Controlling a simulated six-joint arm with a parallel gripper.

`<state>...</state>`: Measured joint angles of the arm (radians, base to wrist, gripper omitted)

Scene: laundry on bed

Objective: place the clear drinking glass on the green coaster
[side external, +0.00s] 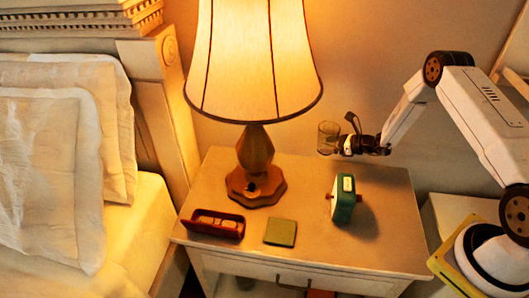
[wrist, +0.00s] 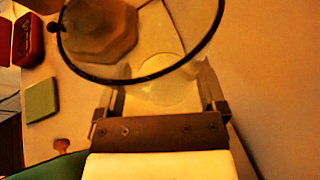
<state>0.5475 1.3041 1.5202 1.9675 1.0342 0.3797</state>
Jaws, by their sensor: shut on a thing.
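The clear drinking glass (side external: 328,137) is held upright in the air above the back of the nightstand, to the right of the lamp. My gripper (side external: 343,144) is shut on it. In the wrist view the glass (wrist: 165,88) sits between the two fingers of my gripper (wrist: 162,92), with its dark-looking rim toward the camera. The green coaster (side external: 280,232) lies flat and bare near the front of the nightstand, below and left of the glass. It also shows at the left of the wrist view (wrist: 41,99).
A lit lamp (side external: 255,150) with a wide shade stands left of the glass. A green clock-like object (side external: 343,200) stands right of the coaster, and a red glasses case (side external: 213,223) lies left of it. The nightstand top (side external: 385,235) is clear at the right.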

